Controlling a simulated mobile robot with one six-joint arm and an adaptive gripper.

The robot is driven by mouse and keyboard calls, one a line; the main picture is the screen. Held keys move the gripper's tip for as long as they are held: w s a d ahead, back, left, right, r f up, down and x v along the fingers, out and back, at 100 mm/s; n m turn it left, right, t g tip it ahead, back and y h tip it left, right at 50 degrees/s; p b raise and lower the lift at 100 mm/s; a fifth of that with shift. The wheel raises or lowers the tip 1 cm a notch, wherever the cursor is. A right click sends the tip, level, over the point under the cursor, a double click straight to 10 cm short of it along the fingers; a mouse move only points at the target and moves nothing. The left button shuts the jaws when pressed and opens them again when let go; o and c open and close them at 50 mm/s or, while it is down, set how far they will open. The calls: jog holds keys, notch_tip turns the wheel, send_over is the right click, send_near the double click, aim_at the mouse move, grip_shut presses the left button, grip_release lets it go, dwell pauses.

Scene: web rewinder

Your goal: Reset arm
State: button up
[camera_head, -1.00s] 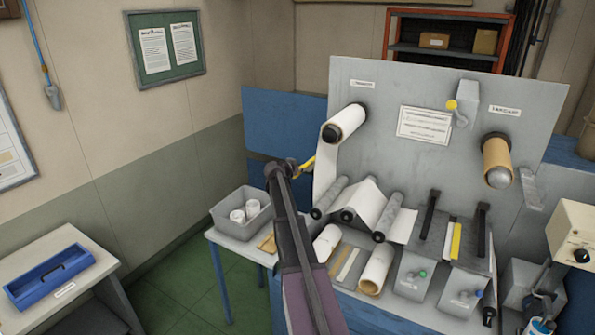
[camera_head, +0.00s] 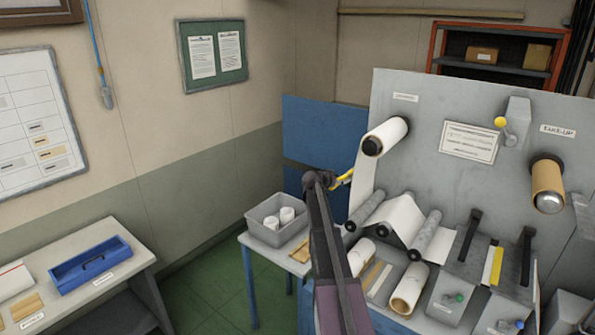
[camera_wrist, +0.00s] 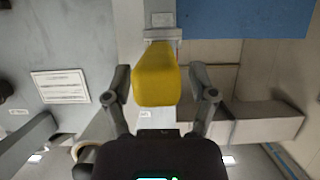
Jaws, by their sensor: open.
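My gripper (camera_wrist: 162,97) is open in the wrist view, its two fingers spread apart. A yellow piece (camera_wrist: 157,75) with a grey end shows between the fingers, with narrow gaps on both sides. I cannot tell whether it is fixed to something behind. In the head view my arm (camera_head: 330,240) rises from the bottom centre, in front of the rewinder's left side. A yellow part (camera_head: 343,178) shows at the arm's far end, left of the white roll (camera_head: 385,137). The fingers are too small to make out there.
The grey rewinder panel (camera_head: 450,110) with rollers stands close on the right. A small table with a grey bin (camera_head: 277,232) is left of my arm. A blue tray (camera_head: 90,263) sits on a bench at lower left. Green floor (camera_head: 215,295) lies clear between them.

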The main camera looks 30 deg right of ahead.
jog(key=s+a+f+n+g+y+b, duration=0.15)
jog(key=s+a+f+b, duration=0.25)
jog(key=a+f, duration=0.45)
jog(key=s+a+f+n+y+b, duration=0.25)
jog(key=s+a+f+b, duration=0.2)
jog(key=a, duration=0.65)
jog(key=s+a+f+n+y+b, duration=0.2)
jog(key=s+a+f+b, duration=0.15)
jog(key=a+f, duration=0.5)
jog(key=s+a+f+n+g+y+b, duration=0.1)
jog(key=s+a+f+n+y+b, duration=0.2)
jog(key=s+a, duration=0.6)
jog(key=s+a+f+n+g+y+b, duration=0.2)
jog(key=s+a+f, duration=0.5)
jog(key=a, duration=0.8)
jog(key=s+n+y+b, duration=0.1)
jog(key=s+n+b, duration=0.1)
jog(key=b, duration=0.1)
jog(key=shift+s+a+f+n+y+b, duration=0.3)
jog(key=shift+f+b, duration=0.05)
jog(key=shift+f, duration=0.05)
jog(key=shift+g, duration=0.25)
